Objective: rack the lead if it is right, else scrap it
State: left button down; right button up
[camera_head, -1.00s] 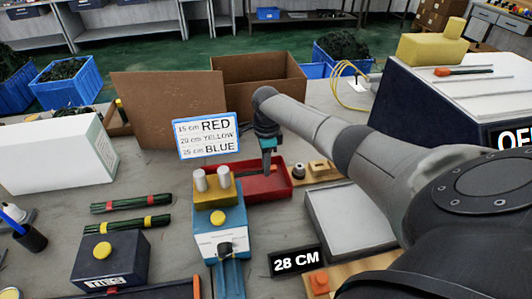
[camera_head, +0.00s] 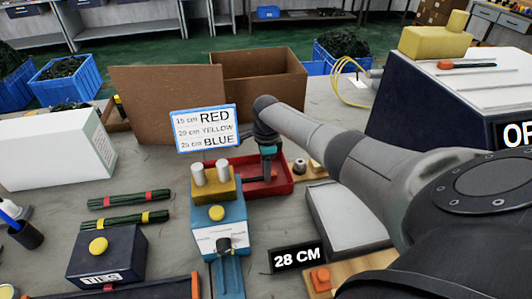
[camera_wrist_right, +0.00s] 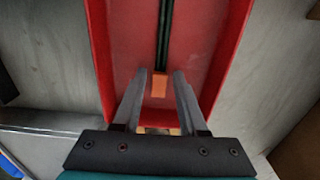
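A dark green lead with an orange end (camera_wrist_right: 159,85) lies in the red tray (camera_wrist_right: 215,60), in the right wrist view. My right gripper (camera_wrist_right: 159,95) reaches into this tray with its fingers apart on either side of the orange end; a gap shows on both sides. In the head view my right gripper (camera_head: 267,168) is low over the red tray (camera_head: 285,172), and the lead is mostly hidden there. A display (camera_head: 297,258) reads 28 CM. A sign (camera_head: 206,129) lists 15 cm red, 20 cm yellow, 25 cm blue. My left gripper is not in view.
A blue machine with a yellow top (camera_head: 220,230) stands left of the tray. Green bundles with red and yellow bands (camera_head: 130,199) lie further left, behind a dark box with a yellow button (camera_head: 107,257). A cardboard box (camera_head: 260,80) stands behind.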

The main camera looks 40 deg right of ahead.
jog(key=shift+o, duration=1.1)
jog(key=shift+r, duration=0.1)
notch_tip(320, 180, up, 15)
jog(key=p, duration=0.5)
jog(key=shift+p, duration=0.3)
